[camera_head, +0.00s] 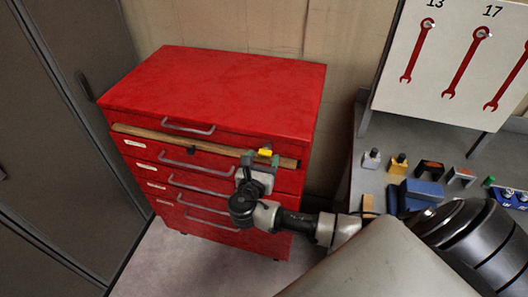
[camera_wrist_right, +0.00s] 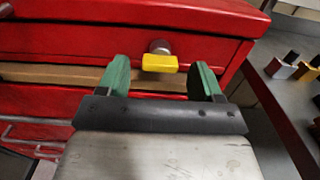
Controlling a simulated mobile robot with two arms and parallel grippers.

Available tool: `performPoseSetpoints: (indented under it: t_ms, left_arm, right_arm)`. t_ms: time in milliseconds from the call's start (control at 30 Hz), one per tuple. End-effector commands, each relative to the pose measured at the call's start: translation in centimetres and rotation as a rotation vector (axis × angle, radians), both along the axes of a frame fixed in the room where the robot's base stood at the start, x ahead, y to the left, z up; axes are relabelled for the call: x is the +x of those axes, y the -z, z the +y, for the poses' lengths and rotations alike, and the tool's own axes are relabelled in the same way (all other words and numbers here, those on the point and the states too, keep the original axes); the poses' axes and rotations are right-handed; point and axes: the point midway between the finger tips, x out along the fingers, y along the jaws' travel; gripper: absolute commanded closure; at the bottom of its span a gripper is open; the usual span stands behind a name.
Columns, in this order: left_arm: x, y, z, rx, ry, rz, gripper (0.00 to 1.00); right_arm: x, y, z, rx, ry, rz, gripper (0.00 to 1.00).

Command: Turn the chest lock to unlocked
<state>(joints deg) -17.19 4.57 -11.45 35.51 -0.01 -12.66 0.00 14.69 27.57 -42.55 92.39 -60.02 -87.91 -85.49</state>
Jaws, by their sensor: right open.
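The red tool chest (camera_head: 225,85) stands against the wall, with several drawers and grey bar handles. Its lock (camera_wrist_right: 160,62) is a yellow lever on a round grey base, on the front near the top right corner. The yellow lever lies about level in the right wrist view and also shows in the head view (camera_head: 265,152). My right gripper (camera_head: 258,158) is at the chest front; in the right wrist view its green fingers (camera_wrist_right: 160,75) are open, one on each side of the lever, with gaps on both sides. My left gripper is not in view.
A wooden strip (camera_head: 180,141) runs across the chest front. A grey bench (camera_head: 370,185) at the right holds small blocks and a blue block (camera_head: 420,190). A board with red wrenches (camera_head: 455,60) stands behind it. A grey cabinet (camera_head: 60,130) is at left.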

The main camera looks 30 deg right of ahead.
Motion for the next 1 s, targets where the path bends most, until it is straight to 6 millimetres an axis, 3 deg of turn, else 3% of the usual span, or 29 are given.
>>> performPoseSetpoints:
  t_ms: [200,500,800,1000]
  left_arm:
    - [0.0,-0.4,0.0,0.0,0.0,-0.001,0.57]
    - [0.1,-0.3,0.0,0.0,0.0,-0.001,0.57]
    - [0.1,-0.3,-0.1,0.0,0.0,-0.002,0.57]
    - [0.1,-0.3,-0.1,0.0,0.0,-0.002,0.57]
  right_arm:
    - [1.2,0.0,-1.4,0.001,0.0,-0.001,0.34]
    - [1.3,0.0,-1.5,0.001,-0.001,0.0,0.36]
    - [1.3,0.0,-1.5,0.001,-0.001,0.0,0.82]
    - [1.3,0.1,-1.5,0.009,-0.001,-0.007,0.83]
